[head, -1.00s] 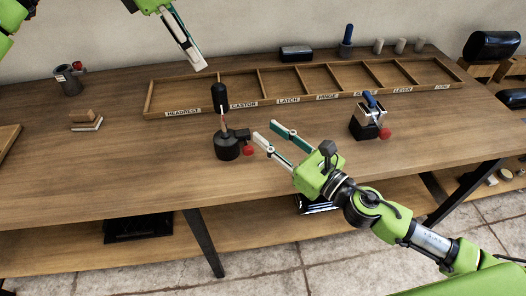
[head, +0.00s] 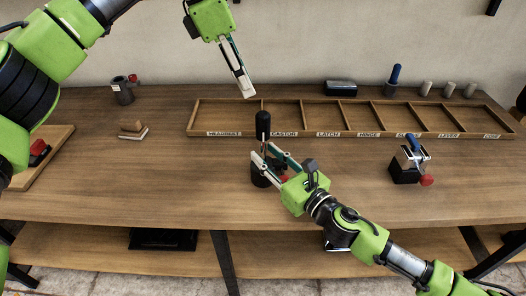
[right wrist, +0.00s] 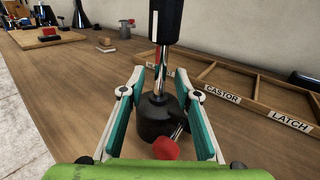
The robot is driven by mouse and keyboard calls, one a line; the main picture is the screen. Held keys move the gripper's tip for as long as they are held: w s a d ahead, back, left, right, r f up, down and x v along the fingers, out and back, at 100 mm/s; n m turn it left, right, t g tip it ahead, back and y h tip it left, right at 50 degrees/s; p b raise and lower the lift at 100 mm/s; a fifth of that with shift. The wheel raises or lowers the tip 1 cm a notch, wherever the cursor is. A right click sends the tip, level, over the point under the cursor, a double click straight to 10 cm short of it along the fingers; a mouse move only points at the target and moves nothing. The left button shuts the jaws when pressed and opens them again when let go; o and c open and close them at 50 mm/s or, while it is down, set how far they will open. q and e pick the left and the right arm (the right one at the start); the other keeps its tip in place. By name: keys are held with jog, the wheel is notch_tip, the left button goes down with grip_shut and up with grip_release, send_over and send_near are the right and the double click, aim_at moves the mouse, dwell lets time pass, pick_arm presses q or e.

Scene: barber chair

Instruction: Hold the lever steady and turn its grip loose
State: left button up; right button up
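The lever stands upright on the bench with a black grip (head: 263,124) on top of a thin metal shaft. Its round black base (right wrist: 160,120) has a red knob (right wrist: 166,148) on a side stub. My right gripper (head: 269,157) is open, with its fingers on either side of the shaft, below the grip; in the right wrist view the fingers (right wrist: 158,85) show gaps to the shaft. My left gripper (head: 247,95) hangs above and slightly left of the grip, clear of it; its fingers look close together, and whether they are fully shut is unclear.
A wooden tray (head: 400,135) with labelled compartments lies behind the lever. A black block with a blue lever and red knob (head: 405,170) stands to the right. A grey cup (head: 122,92) and small blocks (head: 132,130) are at the left. The front middle bench is clear.

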jog(key=shift+x, duration=1.05)
grip_shut()
